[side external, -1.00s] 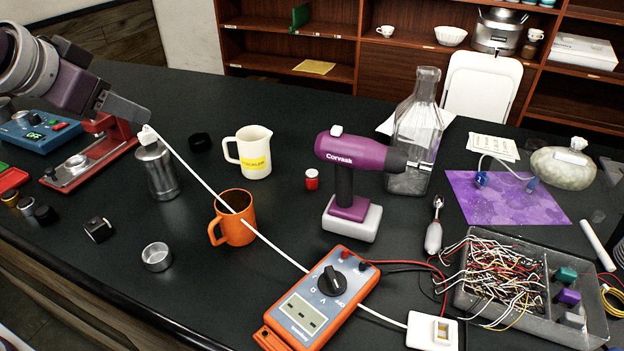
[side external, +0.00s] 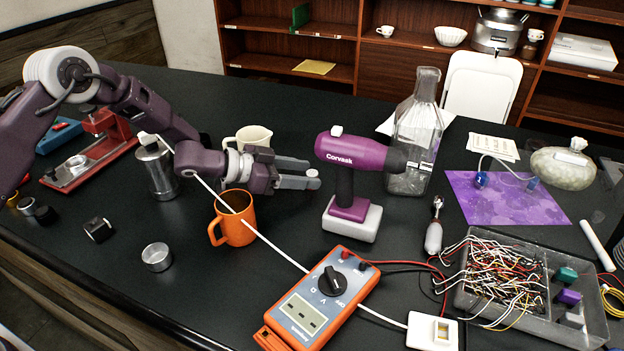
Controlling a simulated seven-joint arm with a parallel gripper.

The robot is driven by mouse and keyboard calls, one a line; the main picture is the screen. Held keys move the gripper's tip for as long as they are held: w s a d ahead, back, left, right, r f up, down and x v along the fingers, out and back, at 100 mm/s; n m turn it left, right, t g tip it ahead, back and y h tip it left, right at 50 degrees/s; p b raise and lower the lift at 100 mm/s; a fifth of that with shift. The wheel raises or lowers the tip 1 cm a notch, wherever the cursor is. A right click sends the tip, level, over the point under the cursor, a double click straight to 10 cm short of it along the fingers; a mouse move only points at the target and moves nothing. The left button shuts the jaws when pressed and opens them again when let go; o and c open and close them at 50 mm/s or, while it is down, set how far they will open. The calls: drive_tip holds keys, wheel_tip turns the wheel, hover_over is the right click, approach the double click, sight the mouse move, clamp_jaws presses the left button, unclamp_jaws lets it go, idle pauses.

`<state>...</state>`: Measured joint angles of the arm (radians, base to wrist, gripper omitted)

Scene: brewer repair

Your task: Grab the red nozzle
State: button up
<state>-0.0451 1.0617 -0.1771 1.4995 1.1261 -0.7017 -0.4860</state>
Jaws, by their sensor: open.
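The red nozzle is a small red cylinder with a white top (side external: 313,173), standing on the black table left of the purple drill. Only its white top shows clearly now, and its red body is hidden behind my near finger. My gripper (side external: 308,174) reaches in from the left, low over the table, with its fingers pointing right. It is open, with one finger on the far side and one on the near side of the nozzle's top. I cannot tell whether either finger touches it.
The purple drill (side external: 352,153) stands just right of my fingertips. An orange mug (side external: 234,222) is in front of my gripper, and a cream jug (side external: 254,134) is behind it. A white cable (side external: 272,247) runs past the mug. An orange multimeter (side external: 318,300) lies nearer the front.

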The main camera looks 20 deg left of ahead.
drive_tip(key=shift+x, duration=1.15)
drive_tip(key=shift+d+r, duration=0.1)
drive_tip(key=shift+r, duration=0.1)
clamp_jaws()
drive_tip(key=shift+r, duration=0.15)
